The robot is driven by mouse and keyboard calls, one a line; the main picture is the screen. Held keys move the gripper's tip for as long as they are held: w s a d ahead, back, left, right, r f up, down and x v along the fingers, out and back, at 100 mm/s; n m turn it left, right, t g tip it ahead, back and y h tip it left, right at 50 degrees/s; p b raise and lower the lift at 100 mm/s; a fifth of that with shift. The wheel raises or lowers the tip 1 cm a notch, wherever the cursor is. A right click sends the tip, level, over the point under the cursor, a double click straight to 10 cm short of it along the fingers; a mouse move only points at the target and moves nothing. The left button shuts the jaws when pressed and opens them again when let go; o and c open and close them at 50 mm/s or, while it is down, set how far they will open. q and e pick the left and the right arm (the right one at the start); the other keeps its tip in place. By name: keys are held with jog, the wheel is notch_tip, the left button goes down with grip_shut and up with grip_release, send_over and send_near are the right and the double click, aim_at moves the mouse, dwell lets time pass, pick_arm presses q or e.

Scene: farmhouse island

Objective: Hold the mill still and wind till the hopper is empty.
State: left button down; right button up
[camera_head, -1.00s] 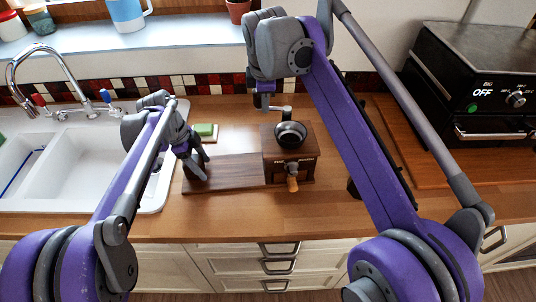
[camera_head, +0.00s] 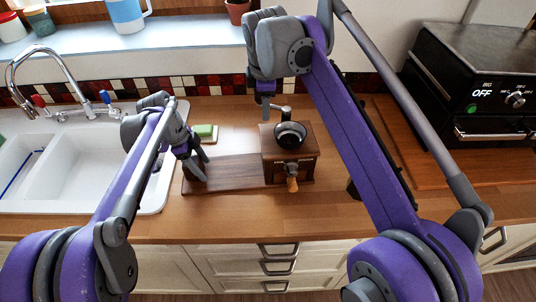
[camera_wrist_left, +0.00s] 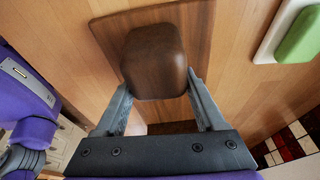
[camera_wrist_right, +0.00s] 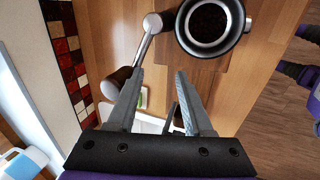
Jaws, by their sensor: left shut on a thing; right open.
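The mill (camera_head: 292,160) is a brown wooden box with a round dark hopper (camera_head: 290,133) on top. The hopper (camera_wrist_right: 208,20) holds dark contents in the right wrist view. A grey crank arm (camera_wrist_right: 145,45) ends in a brown knob (camera_wrist_right: 115,82). A dark wooden board (camera_head: 235,172) runs left from the mill to a wooden block (camera_wrist_left: 153,60). My left gripper (camera_wrist_left: 160,90) is shut on this block. My right gripper (camera_wrist_right: 160,75) is open and empty above the counter behind the mill. The knob shows beside its left finger, not between the fingers.
A white sink (camera_head: 85,165) with a tap lies left. A green sponge on a white dish (camera_head: 204,132) sits behind the board. A black oven (camera_head: 480,90) stands right. The counter (camera_head: 225,222) in front of the mill is clear.

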pick_arm(q)
jog(key=shift+s, duration=0.1)
pick_arm(e)
notch_tip(320, 180, up, 7)
jog(key=shift+f, duration=0.15)
dwell(0.4)
dwell(0.7)
jog(key=shift+w+a+f+t, duration=0.2)
jog(key=shift+w+f+t, duration=0.25)
jog(key=shift+w+f, duration=0.6)
jog(key=shift+w+a+f+t, duration=0.25)
jog(key=shift+w+f+t, duration=0.4)
jog(key=shift+f, duration=0.65)
jog(key=shift+w+a+f+t, duration=0.2)
jog(key=shift+w+f+t, duration=0.1)
jog(key=shift+w+f, duration=0.85)
